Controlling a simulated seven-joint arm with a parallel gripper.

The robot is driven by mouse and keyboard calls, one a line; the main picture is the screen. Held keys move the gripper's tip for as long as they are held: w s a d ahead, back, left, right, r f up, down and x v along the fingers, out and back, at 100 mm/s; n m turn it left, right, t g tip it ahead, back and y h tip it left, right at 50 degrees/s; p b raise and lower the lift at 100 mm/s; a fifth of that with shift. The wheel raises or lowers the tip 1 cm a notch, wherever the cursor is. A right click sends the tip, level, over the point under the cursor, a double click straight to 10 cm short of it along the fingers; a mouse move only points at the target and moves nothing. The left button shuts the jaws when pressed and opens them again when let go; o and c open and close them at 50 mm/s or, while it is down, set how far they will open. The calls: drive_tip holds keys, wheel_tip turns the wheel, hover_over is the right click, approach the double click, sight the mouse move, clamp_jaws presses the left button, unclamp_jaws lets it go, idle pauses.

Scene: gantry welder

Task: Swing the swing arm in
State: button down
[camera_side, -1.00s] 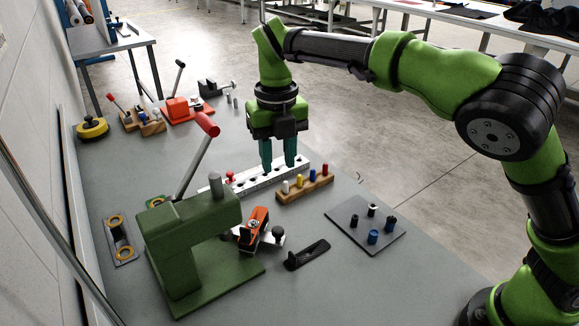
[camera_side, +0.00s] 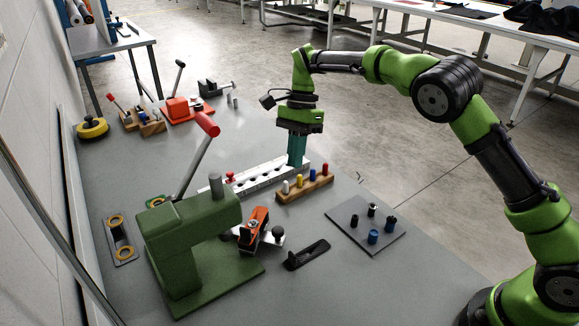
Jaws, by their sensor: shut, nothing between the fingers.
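No part is clearly marked as the swing arm. The likeliest piece is the orange body with a silver arm and round knob (camera_side: 257,228), beside the green press (camera_side: 190,235). The press frame partly hides it, and how far the arm is swung I cannot tell. A long metal lever with a red handle (camera_side: 207,124) slants up behind the press. My gripper (camera_side: 297,163) points down at the far right end of the white holed strip (camera_side: 262,177), well away from the orange piece. Its teal fingers overlap in this view and hold nothing; whether they touch the strip is unclear.
A wooden block with coloured pegs (camera_side: 304,187) lies right of the strip. A dark plate (camera_side: 365,225) with black and blue parts is at the right, and a black part (camera_side: 306,254) lies in front. Red clamps and a yellow disc (camera_side: 92,129) sit at the back left.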

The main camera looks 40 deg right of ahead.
sight(281, 228)
drive_tip(key=s+a+f+n, duration=0.1)
drive_tip(key=f, duration=0.2)
drive_tip(key=a+f+n, duration=0.1)
drive_tip(key=f+n, duration=0.1)
drive_tip(key=f, duration=0.1)
drive_tip(key=s+a+f+n, duration=0.1)
drive_tip(key=f+n, duration=0.1)
drive_tip(key=f, duration=0.1)
drive_tip(key=shift+s+a+f, duration=0.1)
drive_tip(key=shift+s+a, duration=0.25)
drive_tip(key=shift+a, duration=0.05)
drive_tip(key=shift+s+a+n, duration=0.3)
drive_tip(key=shift+s+a, duration=0.45)
drive_tip(key=shift+a, duration=0.3)
drive_tip(key=shift+s+a, duration=0.4)
drive_tip(key=shift+a, duration=0.05)
drive_tip(key=shift+s+a, duration=0.1)
drive_tip(key=shift+s+a, duration=0.25)
